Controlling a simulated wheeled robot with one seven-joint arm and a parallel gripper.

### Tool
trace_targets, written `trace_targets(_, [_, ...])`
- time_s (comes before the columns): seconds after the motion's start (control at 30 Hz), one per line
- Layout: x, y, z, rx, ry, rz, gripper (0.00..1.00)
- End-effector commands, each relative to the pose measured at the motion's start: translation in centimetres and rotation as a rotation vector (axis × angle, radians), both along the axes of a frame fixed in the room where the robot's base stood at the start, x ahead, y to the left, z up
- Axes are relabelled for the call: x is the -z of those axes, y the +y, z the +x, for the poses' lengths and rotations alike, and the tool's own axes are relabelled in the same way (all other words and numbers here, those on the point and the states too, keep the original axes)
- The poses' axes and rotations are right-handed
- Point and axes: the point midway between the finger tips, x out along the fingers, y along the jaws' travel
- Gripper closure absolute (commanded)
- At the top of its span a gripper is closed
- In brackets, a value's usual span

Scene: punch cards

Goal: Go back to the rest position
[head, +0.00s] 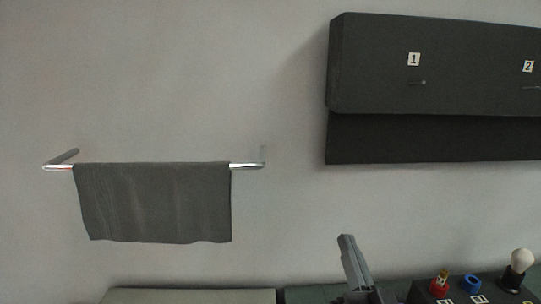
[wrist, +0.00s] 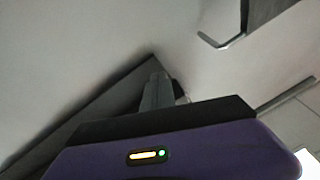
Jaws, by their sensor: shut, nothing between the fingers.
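My gripper (head: 346,240) shows at the bottom of the head view, right of centre, pointing up in front of the wall. Its fingers are together with nothing between them. In the wrist view my gripper (wrist: 158,78) shows above the purple wrist housing, its fingers close together and empty. It appears apart from the rail and the cabinet in the head view. The rest of the arm is mostly below the head frame.
A grey cloth (head: 155,202) hangs on a metal rail (head: 248,165) at the left. A dark wall cabinet (head: 380,75) with labels 1 and 2 is upper right. A red item (head: 439,284), a blue ring (head: 472,284) and a white-topped knob (head: 522,257) stand lower right.

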Motion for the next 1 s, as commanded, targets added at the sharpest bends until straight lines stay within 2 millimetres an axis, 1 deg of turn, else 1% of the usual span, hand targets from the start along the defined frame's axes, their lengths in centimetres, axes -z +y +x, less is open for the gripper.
trace_targets(0.03, [1.3,-0.4,-1.7,0.030,0.011,0.023,1.00])
trace_targets(0.23, [5.2,-2.6,-7.9,0.155,0.051,0.047,1.00])
trace_targets(0.37, [7.8,-3.8,-12.4,0.221,0.096,0.028,1.00])
trace_targets(0.5, [10.3,-4.7,-17.4,0.274,0.159,-0.020,1.00])
trace_targets(0.67, [12.7,-5.5,-23.1,0.302,0.247,-0.104,1.00])
trace_targets(0.7, [13.3,-5.7,-24.5,0.305,0.272,-0.129,1.00])
trace_targets(0.77, [14.0,-5.9,-26.5,0.304,0.310,-0.168,1.00])
trace_targets(0.8, [14.6,-6.0,-27.9,0.298,0.340,-0.196,1.00])
trace_targets(1.0, [17.4,-6.6,-34.3,0.243,0.498,-0.322,1.00])
